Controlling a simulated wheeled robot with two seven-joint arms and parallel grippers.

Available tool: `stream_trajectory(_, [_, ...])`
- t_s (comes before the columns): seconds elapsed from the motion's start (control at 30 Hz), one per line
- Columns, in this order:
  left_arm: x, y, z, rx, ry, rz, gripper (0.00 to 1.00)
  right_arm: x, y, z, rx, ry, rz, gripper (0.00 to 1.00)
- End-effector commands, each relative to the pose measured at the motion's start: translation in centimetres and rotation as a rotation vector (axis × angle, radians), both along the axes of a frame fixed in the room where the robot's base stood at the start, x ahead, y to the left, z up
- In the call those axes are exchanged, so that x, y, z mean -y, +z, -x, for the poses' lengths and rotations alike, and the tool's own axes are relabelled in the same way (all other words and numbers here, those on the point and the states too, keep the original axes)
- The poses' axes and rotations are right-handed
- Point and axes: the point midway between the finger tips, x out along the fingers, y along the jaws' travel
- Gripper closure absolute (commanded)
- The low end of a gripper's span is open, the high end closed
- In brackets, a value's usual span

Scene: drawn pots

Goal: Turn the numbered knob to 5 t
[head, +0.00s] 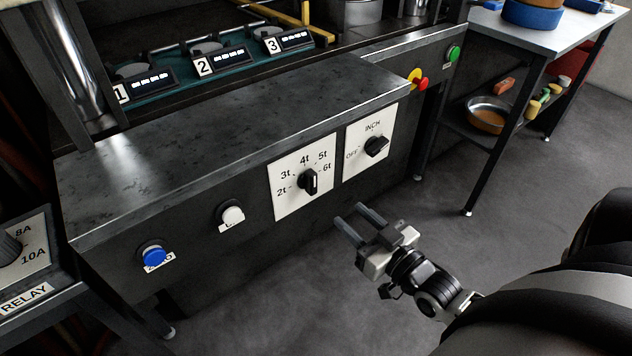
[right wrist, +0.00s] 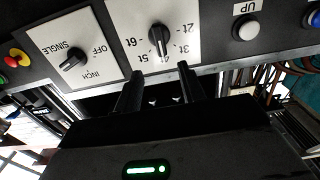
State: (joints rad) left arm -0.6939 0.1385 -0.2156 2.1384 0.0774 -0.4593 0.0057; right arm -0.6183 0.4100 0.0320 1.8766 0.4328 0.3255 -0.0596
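The numbered knob (head: 310,181) is black, on a white plate (head: 290,203) marked 2t to 6t on the front of the dark machine. Its pointer appears to aim up near 4t; the exact setting is hard to tell. The knob also shows upside down in the right wrist view (right wrist: 158,38), beyond the fingertips. My right gripper (head: 348,213) is open and empty, below and to the right of the knob, apart from the panel. Its two fingers (right wrist: 159,80) show spread in the right wrist view. My left gripper is not in view.
Right of the plate is an OFF/INCH switch (head: 376,146). Left are a white button (head: 231,216) and a blue button (head: 154,255). A red and yellow button (head: 420,83) and a green button (head: 453,53) sit further right. A relay box (head: 22,250) stands at left.

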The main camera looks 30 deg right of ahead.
Motion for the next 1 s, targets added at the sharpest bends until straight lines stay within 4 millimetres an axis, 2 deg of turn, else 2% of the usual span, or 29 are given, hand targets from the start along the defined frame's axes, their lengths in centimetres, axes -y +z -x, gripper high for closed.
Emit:
stream_trajectory(0.03, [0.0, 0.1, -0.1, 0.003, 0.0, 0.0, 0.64, -0.1, 0.2, -1.3, 0.006, 0.0, 0.0, 0.6])
stream_trajectory(0.2, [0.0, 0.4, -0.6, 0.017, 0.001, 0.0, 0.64, -0.4, 0.2, -5.1, 0.005, 0.0, -0.001, 0.6])
stream_trajectory(0.5, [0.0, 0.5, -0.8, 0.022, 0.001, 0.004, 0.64, -0.9, 0.0, -10.5, 0.0, 0.001, 0.0, 0.6])
stream_trajectory(0.7, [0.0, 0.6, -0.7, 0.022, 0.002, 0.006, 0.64, -1.0, 0.0, -12.0, -0.001, 0.001, -0.001, 0.6])
stream_trajectory(1.0, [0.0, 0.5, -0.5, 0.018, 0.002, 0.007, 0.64, -1.1, 0.0, -12.1, -0.002, 0.001, -0.001, 0.6])
